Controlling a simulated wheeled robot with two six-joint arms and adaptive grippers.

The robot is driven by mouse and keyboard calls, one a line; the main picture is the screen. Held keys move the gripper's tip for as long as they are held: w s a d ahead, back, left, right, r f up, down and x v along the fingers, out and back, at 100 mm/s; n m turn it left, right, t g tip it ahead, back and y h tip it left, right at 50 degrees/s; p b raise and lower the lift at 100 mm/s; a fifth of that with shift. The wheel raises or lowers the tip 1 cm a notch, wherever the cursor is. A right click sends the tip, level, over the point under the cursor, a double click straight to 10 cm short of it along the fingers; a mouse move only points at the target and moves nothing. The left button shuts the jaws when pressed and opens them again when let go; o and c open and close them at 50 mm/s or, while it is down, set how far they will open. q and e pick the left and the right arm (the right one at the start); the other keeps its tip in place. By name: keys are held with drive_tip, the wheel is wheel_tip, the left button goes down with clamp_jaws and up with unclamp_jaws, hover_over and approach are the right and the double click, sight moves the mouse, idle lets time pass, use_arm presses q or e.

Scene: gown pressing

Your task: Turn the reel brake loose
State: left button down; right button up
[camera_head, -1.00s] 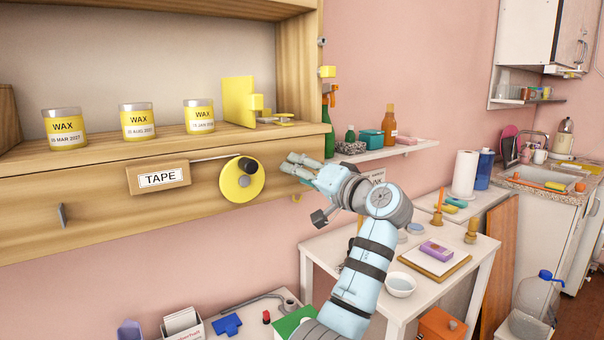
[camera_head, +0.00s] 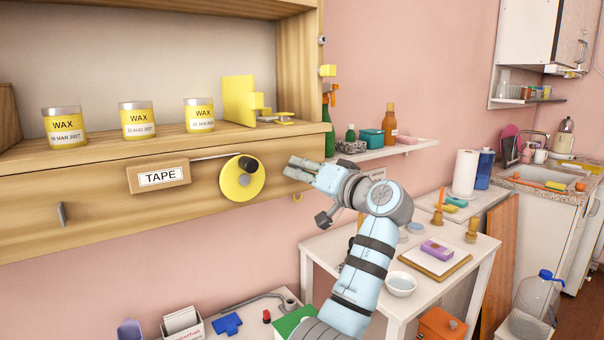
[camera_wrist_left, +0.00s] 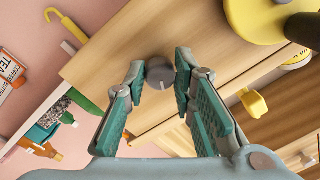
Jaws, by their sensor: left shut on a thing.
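The reel brake shows as a small grey round knob (camera_wrist_left: 160,73) with a pale line on its face, on the wooden shelf front in the left wrist view. My left gripper (camera_wrist_left: 159,74) has its teal-padded fingertips on either side of the knob and is shut on it. In the head view my left gripper (camera_head: 291,168) is at the right end of the shelf front, and its fingers hide the knob. The yellow tape reel (camera_head: 236,187) with a black handle (camera_head: 248,164) is to its left; it also shows in the left wrist view (camera_wrist_left: 255,18). My right gripper is not in view.
A TAPE label block (camera_head: 160,177) is left of the reel. Several wax jars (camera_head: 137,121) and a yellow bracket (camera_head: 238,102) stand on the shelf above. A white wall shelf (camera_head: 385,152) with bottles is behind my gripper. A white table (camera_head: 340,244) stands below.

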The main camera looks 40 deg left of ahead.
use_arm(q)
drive_tip(key=n+b, duration=0.1)
drive_tip(key=n, duration=1)
drive_tip(key=shift+w+t+h+b, duration=0.1)
drive_tip(key=shift+t+h+b, duration=0.2)
drive_tip(key=shift+t+b, duration=0.1)
drive_tip(key=shift+n, duration=0.3)
drive_tip(key=c, duration=1.3)
unclamp_jaws()
drive_tip(key=shift+c, duration=0.2)
drive_tip(key=v, duration=1.2)
